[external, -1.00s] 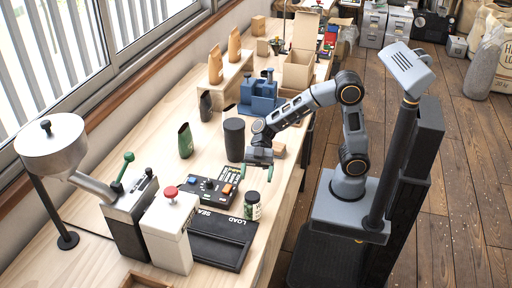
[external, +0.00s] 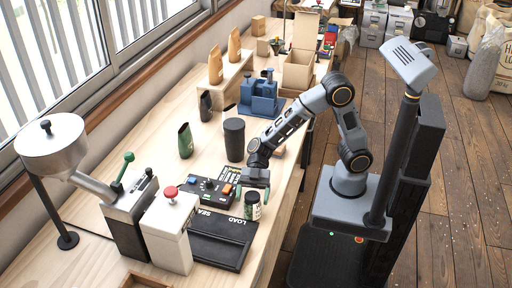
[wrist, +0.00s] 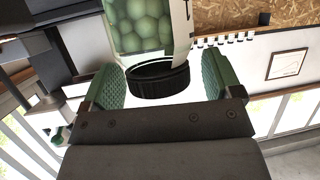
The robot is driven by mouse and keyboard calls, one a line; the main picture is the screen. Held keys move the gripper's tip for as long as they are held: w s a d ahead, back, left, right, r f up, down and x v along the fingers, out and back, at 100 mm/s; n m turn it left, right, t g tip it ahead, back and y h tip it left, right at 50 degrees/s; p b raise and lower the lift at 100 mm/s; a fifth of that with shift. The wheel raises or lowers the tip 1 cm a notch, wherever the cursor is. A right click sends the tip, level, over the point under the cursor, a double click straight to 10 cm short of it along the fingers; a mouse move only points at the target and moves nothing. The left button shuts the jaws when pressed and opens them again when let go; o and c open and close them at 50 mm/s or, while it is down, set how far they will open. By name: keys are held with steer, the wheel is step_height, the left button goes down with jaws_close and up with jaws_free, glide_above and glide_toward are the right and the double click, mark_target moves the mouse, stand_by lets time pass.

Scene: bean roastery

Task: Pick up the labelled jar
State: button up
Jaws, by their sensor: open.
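My gripper (external: 256,188) is right at the jar's top. In the wrist view the green pads of my gripper (wrist: 162,78) stand apart on either side of the lid, with gaps visible. The jar's base is hidden in the wrist view.
A control panel (external: 206,190) with buttons lies just left of the gripper. The black board (external: 222,240) and a white press with a red knob (external: 166,228) are nearby. A dark cylinder (external: 234,140) stands behind. The table's right edge is close to the jar.

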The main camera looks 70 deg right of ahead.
steer(key=c, duration=1.1)
steer(key=shift+r, duration=0.15)
